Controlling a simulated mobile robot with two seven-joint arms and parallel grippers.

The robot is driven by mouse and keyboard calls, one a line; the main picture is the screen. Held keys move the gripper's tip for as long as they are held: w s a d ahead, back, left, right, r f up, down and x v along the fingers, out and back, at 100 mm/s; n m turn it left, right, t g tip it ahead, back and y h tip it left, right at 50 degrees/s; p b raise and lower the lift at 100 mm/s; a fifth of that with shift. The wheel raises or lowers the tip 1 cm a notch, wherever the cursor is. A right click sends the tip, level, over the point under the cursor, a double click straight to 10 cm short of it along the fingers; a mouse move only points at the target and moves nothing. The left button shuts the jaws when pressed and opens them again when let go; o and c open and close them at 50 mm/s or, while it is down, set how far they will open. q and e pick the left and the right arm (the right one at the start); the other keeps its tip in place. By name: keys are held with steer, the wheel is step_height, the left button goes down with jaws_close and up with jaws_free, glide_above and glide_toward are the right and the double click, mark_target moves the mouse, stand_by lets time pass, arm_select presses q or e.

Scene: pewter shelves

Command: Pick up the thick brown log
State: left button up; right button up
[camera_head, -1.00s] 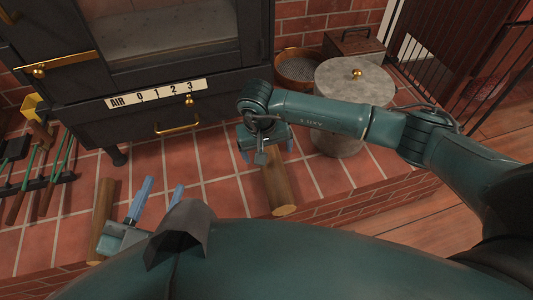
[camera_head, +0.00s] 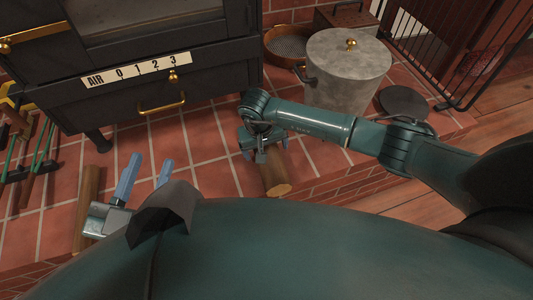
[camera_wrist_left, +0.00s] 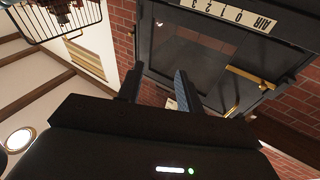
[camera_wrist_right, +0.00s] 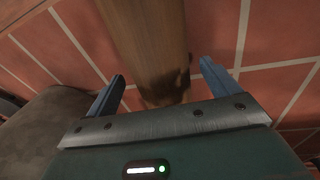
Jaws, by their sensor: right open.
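The thick brown log (camera_head: 274,176) lies on the red brick hearth in the head view, its pale cut end towards me. My right gripper (camera_head: 264,152) is over its far part. In the right wrist view, the log (camera_wrist_right: 155,45) runs between the two blue fingers of my right gripper (camera_wrist_right: 162,85), which are open with a gap on both sides. A thinner brown log (camera_head: 88,200) lies further left, partly hidden by my left gripper (camera_head: 147,176). My left gripper is open and empty, its fingers pointing up in the head view.
A grey lidded pot (camera_head: 346,75) stands right of the log, close to my right arm. The black stove (camera_head: 150,60) is behind. Fire tools (camera_head: 35,160) lie at far left. A wire fireguard (camera_head: 450,45) stands at far right. The brick hearth drops to a wooden floor at right.

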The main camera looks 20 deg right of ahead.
steer(key=shift+f, duration=0.75)
steer(key=shift+w+d, duration=0.1)
steer(key=shift+c, duration=0.2)
steer(key=c, duration=1)
arm_select(q)
steer(key=shift+r, duration=0.35)
arm_select(e)
steer(key=shift+r, duration=0.1)
steer(key=c, duration=0.5)
